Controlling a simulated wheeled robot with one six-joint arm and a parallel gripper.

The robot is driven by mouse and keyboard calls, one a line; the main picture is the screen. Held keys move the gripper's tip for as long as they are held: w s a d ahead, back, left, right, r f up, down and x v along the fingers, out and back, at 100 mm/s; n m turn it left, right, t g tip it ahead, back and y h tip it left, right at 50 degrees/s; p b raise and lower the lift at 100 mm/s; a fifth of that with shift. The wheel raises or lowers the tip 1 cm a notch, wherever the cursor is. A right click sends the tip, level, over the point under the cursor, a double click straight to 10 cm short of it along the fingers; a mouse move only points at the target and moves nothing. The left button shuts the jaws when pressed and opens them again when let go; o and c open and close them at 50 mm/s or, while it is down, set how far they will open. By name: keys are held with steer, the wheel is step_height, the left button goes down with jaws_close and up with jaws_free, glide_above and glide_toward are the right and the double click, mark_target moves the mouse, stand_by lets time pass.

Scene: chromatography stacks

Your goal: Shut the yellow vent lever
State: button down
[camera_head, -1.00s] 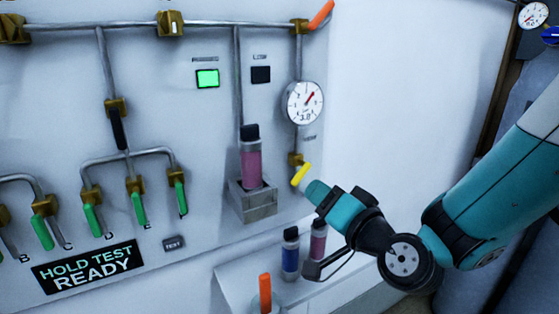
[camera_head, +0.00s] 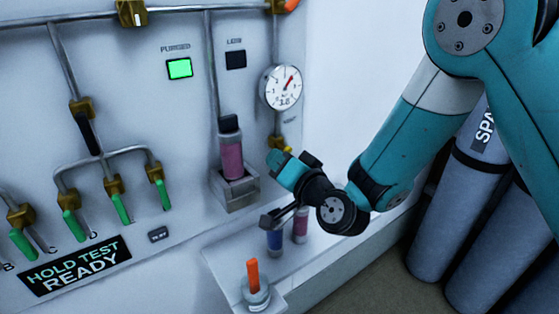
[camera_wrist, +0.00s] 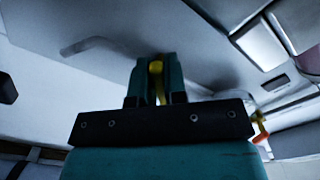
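The yellow vent lever (camera_wrist: 156,68) shows in the wrist view in the narrow slot between the two teal fingers of my gripper (camera_wrist: 157,74). The fingers lie close along both sides of it and look shut on it. In the head view my gripper (camera_head: 280,162) is just below the brass vent valve (camera_head: 277,143), under the round gauge (camera_head: 283,88). There the gripper hides the lever, so its angle cannot be read.
A pink vial (camera_head: 231,157) stands in a grey holder (camera_head: 236,201) left of my gripper. Vials (camera_head: 275,240) stand on the shelf below. An orange-handled item (camera_head: 254,276) is at the shelf's front. Grey cylinders (camera_head: 437,225) stand at right.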

steer(key=shift+r+m, duration=0.1)
steer(key=shift+m, duration=0.2)
steer(key=m, duration=0.1)
steer(key=m+p, duration=0.1)
steer(key=r+m+p, duration=0.1)
steer(key=m, duration=0.1)
steer(key=shift+s+a, duration=0.25)
steer(key=shift+r+m+p, duration=0.2)
steer(key=shift+m+p, duration=0.1)
steer(key=shift+m, duration=0.75)
steer(key=shift+r+m+p, duration=0.15)
steer(key=shift+m+p, duration=0.15)
steer(key=shift+m, duration=0.75)
steer(key=shift+a, duration=0.1)
steer(key=c, duration=1.2)
jaws_free()
steer(key=shift+o, duration=0.2)
